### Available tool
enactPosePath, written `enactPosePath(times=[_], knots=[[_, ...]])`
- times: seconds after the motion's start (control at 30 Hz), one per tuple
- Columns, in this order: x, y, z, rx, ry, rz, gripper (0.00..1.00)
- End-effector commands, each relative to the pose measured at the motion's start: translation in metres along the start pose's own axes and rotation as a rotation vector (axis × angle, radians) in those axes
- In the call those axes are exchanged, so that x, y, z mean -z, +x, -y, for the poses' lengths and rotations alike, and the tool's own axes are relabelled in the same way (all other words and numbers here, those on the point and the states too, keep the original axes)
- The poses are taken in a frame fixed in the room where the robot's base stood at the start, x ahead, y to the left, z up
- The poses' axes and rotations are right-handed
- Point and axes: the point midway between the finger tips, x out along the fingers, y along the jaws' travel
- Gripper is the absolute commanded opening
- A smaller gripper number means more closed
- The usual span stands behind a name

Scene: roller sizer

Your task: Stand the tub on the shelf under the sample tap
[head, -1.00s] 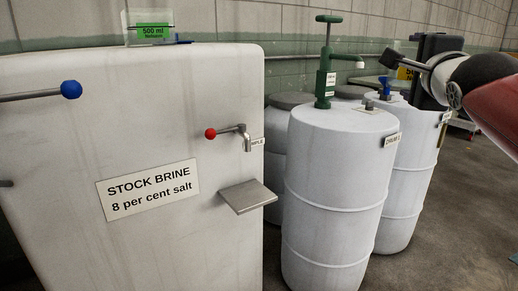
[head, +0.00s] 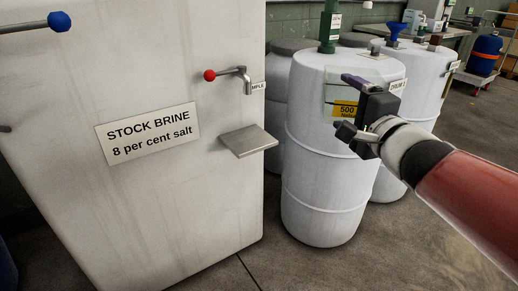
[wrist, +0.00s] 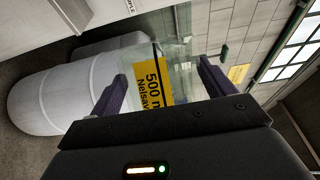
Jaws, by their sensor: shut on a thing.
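A clear tub (head: 335,88) with a yellow "500" label is held in my gripper (head: 352,107), about upright, in front of a white drum. In the wrist view my gripper's two fingers (wrist: 160,76) are on either side of the tub (wrist: 174,52). The small grey metal shelf (head: 250,141) sticks out from the white stock brine tank, left of the tub and somewhat lower in the picture. Nothing stands on the shelf. The sample tap (head: 247,85), with a red-knobbed lever (head: 210,75), is above the shelf, its spout pointing down.
The stock brine tank (head: 160,205) fills the left side. A blue-knobbed lever (head: 58,22) juts out at its upper left. White drums (head: 318,195) stand right of the tank, behind my gripper. The air directly in front of the shelf looks clear.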

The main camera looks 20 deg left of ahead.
Motion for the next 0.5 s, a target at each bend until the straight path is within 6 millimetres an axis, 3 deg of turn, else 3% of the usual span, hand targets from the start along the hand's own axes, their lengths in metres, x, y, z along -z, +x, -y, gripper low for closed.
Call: enactPosePath(times=[0.03, 0.2, 0.37, 0.5], knots=[[-0.011, -0.004, -0.019, -0.006, 0.001, 0.042, 0.58], [-0.052, -0.02, -0.066, -0.004, 0.002, 0.191, 0.58], [-0.075, -0.031, -0.088, -0.001, -0.001, 0.276, 0.58], [-0.084, -0.02, -0.094, -0.001, -0.003, 0.296, 0.58]])
